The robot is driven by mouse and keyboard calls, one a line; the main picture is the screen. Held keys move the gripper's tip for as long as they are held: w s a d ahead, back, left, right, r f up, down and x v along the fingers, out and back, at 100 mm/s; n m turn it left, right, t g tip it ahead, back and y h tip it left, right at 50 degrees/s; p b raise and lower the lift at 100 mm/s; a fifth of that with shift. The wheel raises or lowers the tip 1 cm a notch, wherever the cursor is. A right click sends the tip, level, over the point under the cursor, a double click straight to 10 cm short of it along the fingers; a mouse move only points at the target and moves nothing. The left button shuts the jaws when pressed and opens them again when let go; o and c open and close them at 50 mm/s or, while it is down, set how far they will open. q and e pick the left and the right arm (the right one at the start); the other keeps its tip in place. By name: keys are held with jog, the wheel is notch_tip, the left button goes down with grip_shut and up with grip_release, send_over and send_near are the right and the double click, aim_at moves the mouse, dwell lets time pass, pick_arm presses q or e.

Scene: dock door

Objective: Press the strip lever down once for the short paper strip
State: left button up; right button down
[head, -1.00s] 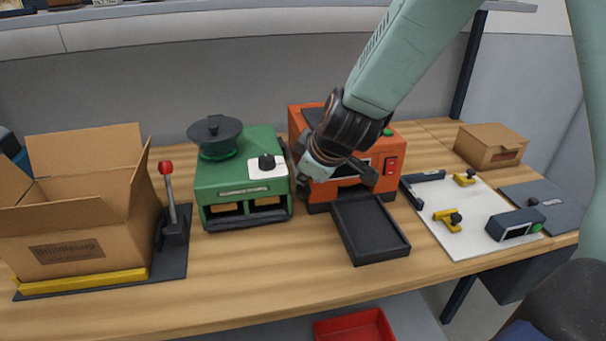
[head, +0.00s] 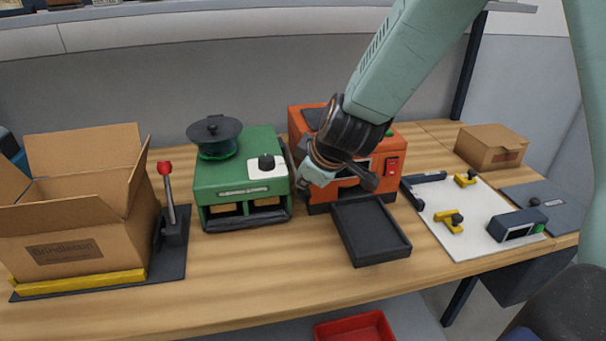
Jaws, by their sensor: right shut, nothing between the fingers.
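A green machine (head: 236,178) stands mid-table with a dark round reel on top, a white plate with a black knob, and openings low in its front. A dark bar (head: 291,158) runs along its right side, partly hidden by my right gripper; I cannot tell for certain that it is the strip lever. No paper strip can be made out. My right gripper (head: 303,187) is shut and empty. It is at the green machine's right side, in front of the orange machine; contact cannot be made out. My left gripper is not in view.
The orange machine (head: 398,147) with a black tray (head: 373,232) stands to the right. An open carton (head: 60,220) and a red-knobbed lever (head: 168,195) are at left. A white fixture board (head: 470,240) and a closed box (head: 490,148) are at right. The front table strip is clear.

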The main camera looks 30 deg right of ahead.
jog(key=shift+s+f+b, duration=0.1)
jog(key=shift+f+b, duration=0.4)
jog(key=shift+f, duration=0.2)
dwell(0.6)
jog(key=shift+r, duration=0.1)
dwell(0.4)
jog(key=shift+w+r+p, duration=0.15)
jog(key=shift+r+p, duration=0.9)
jog(key=shift+p, duration=0.25)
jog(key=shift+w+r+p, duration=0.2)
jog(key=shift+r+p, duration=0.8)
jog(key=shift+p, duration=0.35)
jog(key=shift+w+r+p, duration=0.15)
jog(key=shift+r+p, duration=0.9)
jog(key=shift+p, duration=0.25)
jog(key=r+p, duration=0.1)
jog(key=p, duration=0.1)
jog(key=r+p, duration=0.4)
jog(key=shift+w+d, duration=0.15)
jog(key=shift+w, duration=0.2)
jog(key=shift+s+f, duration=0.1)
jog(key=shift+s, duration=0.05)
